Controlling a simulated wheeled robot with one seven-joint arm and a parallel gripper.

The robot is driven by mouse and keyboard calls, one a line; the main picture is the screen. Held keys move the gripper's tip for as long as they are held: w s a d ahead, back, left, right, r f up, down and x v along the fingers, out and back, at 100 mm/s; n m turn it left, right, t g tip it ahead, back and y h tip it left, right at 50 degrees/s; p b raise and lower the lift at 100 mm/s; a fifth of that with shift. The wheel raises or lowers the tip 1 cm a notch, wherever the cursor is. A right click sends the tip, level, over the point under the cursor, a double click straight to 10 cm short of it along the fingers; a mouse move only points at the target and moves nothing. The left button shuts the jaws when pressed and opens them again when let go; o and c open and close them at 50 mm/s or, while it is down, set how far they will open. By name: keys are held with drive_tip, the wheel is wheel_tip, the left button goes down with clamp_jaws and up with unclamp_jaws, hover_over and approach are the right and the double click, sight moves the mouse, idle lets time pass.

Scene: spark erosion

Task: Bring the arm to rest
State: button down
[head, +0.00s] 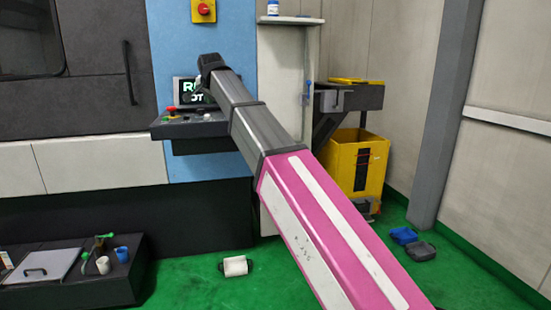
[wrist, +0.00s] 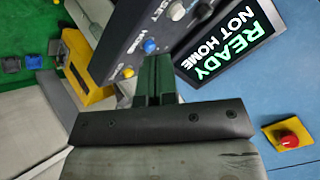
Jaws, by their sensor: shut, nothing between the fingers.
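My arm (head: 305,195) reaches from the lower right of the head view up to the machine's control panel (head: 185,130). My gripper (wrist: 154,62) shows in the wrist view as two dark green fingers, shut together and empty. Its tips are at the lower edge of the panel, close to a blue button (wrist: 150,46) and a yellow button (wrist: 128,72); I cannot tell whether they touch it. In the head view my fingers are hidden behind the arm's end. The screen (wrist: 228,40) reads "READY NOT HOME".
A red emergency button on a yellow plate (head: 203,10) is above the panel. A yellow bin (head: 355,160) stands right of the arm under a dark shelf (head: 350,97). A white container (head: 235,266) lies on the green floor. A low dark bench (head: 70,285) is at left.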

drive_tip(key=s+d+f+n+g+h, duration=0.1)
drive_tip(key=d+f, duration=0.7)
drive_tip(key=f, duration=0.4)
drive_tip(key=s+d+f+n+g+h, duration=0.1)
drive_tip(key=d+f+g, duration=0.1)
drive_tip(key=d+f, duration=0.75)
drive_tip(key=s+d+f+n+g+h, duration=0.1)
drive_tip(key=d+f, duration=0.5)
drive_tip(key=f, duration=0.8)
drive_tip(key=s+d+f+n+g, duration=0.2)
drive_tip(key=s+d+f+g, duration=0.2)
drive_tip(key=s+d+f, duration=1.6)
wheel_tip(320, 180, down, 4)
drive_tip(key=shift+s+d+f+g, duration=0.2)
drive_tip(key=shift+s+g, duration=0.1)
drive_tip(key=shift+s, duration=0.5)
drive_tip(key=shift+a, duration=0.1)
